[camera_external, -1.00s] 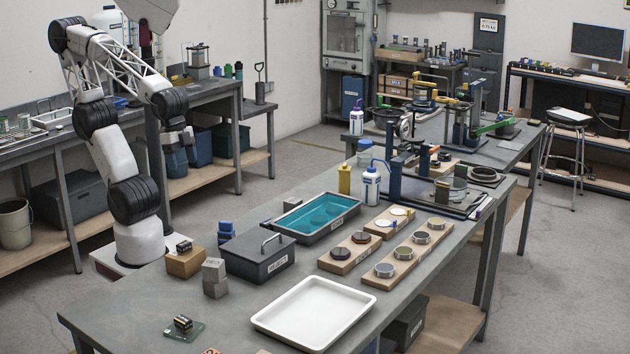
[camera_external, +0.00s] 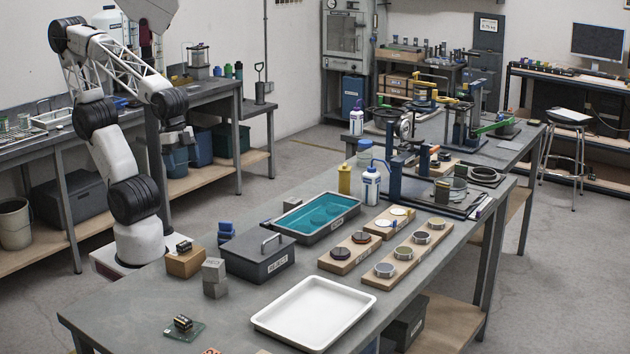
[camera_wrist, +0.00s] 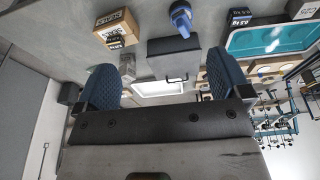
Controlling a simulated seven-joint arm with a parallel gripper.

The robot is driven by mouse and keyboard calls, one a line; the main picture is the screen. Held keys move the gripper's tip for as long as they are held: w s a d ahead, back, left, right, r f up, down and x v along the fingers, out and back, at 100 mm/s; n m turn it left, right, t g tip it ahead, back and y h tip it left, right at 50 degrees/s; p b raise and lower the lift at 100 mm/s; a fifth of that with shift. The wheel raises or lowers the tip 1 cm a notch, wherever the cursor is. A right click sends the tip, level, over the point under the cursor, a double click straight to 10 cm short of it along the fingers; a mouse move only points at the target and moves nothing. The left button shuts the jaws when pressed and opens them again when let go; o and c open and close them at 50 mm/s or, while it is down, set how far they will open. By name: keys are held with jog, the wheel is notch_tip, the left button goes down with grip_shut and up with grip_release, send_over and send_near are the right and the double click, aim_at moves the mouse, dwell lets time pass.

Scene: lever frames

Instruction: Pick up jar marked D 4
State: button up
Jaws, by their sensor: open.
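Several shallow round jars stand in a row on a long wooden board (camera_external: 405,262) on the right of the bench. Two dark-topped round pieces sit on a shorter board (camera_external: 335,266) beside it, and pale ones sit on another board (camera_external: 388,228) behind. No mark D 4 is legible, so I cannot tell which jar bears it. My gripper (camera_external: 178,140) hangs high behind the bench's left side, far from the jars. In the wrist view my gripper (camera_wrist: 163,80) has its two blue pads wide apart, with nothing between them.
A teal-filled tray (camera_external: 345,222), a grey lidded box (camera_external: 245,268) and an empty white tray (camera_external: 268,322) lie on the bench. A wash bottle (camera_external: 371,187) stands behind the boards.

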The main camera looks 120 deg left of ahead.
jog(key=shift+r, duration=0.1)
jog(key=w+v, duration=0.1)
jog(key=v, duration=0.4)
jog(key=w+a+r+m+g+y, duration=0.15)
jog(key=w+a, duration=0.25)
jog(key=a, duration=0.4)
jog(key=w+a+r+y, duration=0.1)
jog(key=w+a+y, duration=0.2)
jog(key=w+a, duration=0.35)
jog(key=w+a+r+m+y, duration=0.1)
jog(key=w+a+r+y, duration=0.15)
jog(key=a, duration=0.65)
jog(key=m+g+y, duration=0.3)
jog(key=m+y, duration=0.8)
jog(key=m, duration=0.3)
send_over(363, 146)
jog(key=d, duration=0.5)
notch_tip(363, 146, down, 5)
jog(key=f, duration=2.3)
jog(key=shift+w+a+f, duration=0.1)
jog(key=shift+w, duration=0.1)
jog(key=shift+a, duration=0.1)
